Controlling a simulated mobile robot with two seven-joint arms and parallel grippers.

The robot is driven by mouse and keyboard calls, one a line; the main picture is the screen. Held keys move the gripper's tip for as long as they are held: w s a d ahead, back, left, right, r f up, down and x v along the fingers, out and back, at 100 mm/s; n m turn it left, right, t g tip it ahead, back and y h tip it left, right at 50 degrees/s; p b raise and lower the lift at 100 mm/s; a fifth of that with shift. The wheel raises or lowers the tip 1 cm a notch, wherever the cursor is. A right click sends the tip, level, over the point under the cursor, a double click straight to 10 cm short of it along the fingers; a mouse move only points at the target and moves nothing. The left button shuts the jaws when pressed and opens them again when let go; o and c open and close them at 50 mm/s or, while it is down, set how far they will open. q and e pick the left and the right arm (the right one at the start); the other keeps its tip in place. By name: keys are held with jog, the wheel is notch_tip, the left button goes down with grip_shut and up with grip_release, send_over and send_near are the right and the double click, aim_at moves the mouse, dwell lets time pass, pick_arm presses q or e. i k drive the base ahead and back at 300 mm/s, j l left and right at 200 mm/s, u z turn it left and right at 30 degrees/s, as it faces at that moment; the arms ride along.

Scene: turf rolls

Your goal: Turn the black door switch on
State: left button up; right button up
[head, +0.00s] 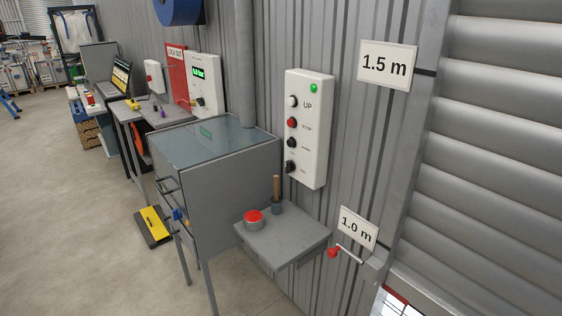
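A white control panel (319,140) is mounted upright on the corrugated wall beside the roller door. It has a lit green lamp at the top, a white button marked UP, and a red button (292,122) below that. A black button (291,142) sits under the red one. A larger black knob, apparently the switch (290,167), is at the bottom. The small labels beside the black controls are too small to read, and I cannot tell the knob's setting. Neither of my grippers is in view.
A grey shelf (283,243) below the panel holds a red-topped round item (254,219) and a cup with a wooden handle. A glass-topped cabinet (213,143) stands left of it. A red-knobbed lever (334,252) juts out near the roller door (500,150).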

aim_at(290, 166)
jog(key=i+j, duration=0.2)
jog(key=i+j+z, duration=0.15)
jog(key=j, duration=0.3)
jog(key=i+j, duration=0.2)
jog(key=i+j+z, duration=0.15)
jog(key=j, duration=0.3)
jog(key=i+j, duration=0.15)
jog(key=j, duration=0.2)
jog(key=i+j+z, duration=0.15)
jog(key=j, duration=0.2)
